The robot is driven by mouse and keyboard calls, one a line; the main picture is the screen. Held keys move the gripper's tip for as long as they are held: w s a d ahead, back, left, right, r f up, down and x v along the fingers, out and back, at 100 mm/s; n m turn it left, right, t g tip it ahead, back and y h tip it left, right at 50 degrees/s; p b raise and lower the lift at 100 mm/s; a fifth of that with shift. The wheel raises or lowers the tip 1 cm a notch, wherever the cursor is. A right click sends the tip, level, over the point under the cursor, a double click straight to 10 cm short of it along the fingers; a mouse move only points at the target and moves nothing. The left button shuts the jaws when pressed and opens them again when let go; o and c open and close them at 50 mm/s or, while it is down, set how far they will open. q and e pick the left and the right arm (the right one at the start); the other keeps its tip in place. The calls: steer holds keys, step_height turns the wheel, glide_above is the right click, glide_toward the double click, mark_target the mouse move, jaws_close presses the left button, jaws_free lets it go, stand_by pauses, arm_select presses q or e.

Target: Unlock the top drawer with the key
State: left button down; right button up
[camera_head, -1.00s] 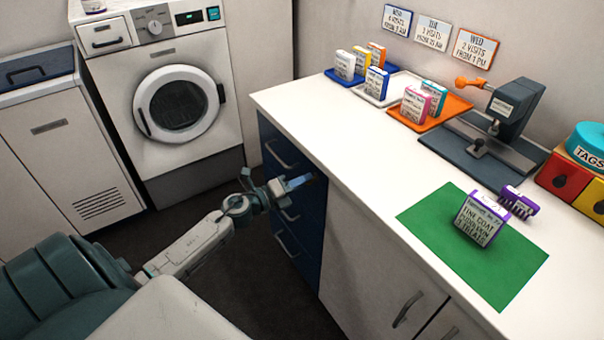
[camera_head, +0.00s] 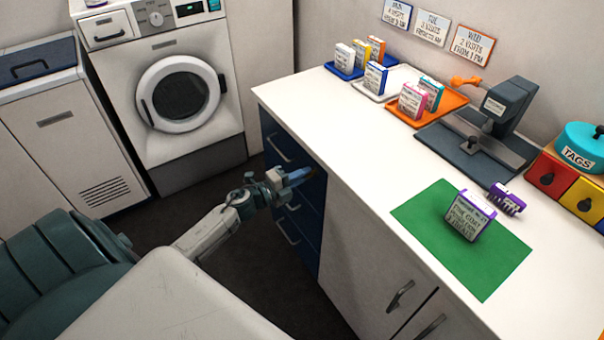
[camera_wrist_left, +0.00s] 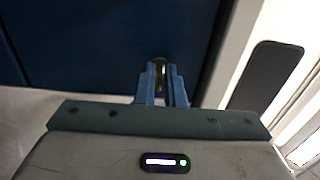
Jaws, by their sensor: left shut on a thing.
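The blue drawer unit (camera_head: 305,215) stands under the left end of the white counter, with its drawers and bar handles facing me. The top drawer (camera_head: 272,136) is closed. My left gripper (camera_head: 308,173) is at the drawer front, right of and a little below the top handle (camera_head: 278,150). In the left wrist view its blue fingers (camera_wrist_left: 162,84) are shut on a small brassy thing (camera_wrist_left: 160,74), likely the key, pointing at the blue front (camera_wrist_left: 110,45). The fingers hide most of it. I cannot tell whether it is in the lock. My right gripper is not in view.
The counter (camera_head: 340,130) holds trays of small boxes, a dark press (camera_head: 490,130), and a green mat (camera_head: 475,262) with a purple-edged box (camera_head: 468,218). A white washer (camera_head: 180,95) stands behind at left. Dark floor lies clear before the drawers.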

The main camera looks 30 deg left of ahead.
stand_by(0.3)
arm_select(q)
steer(key=c, duration=1.5)
jaws_free()
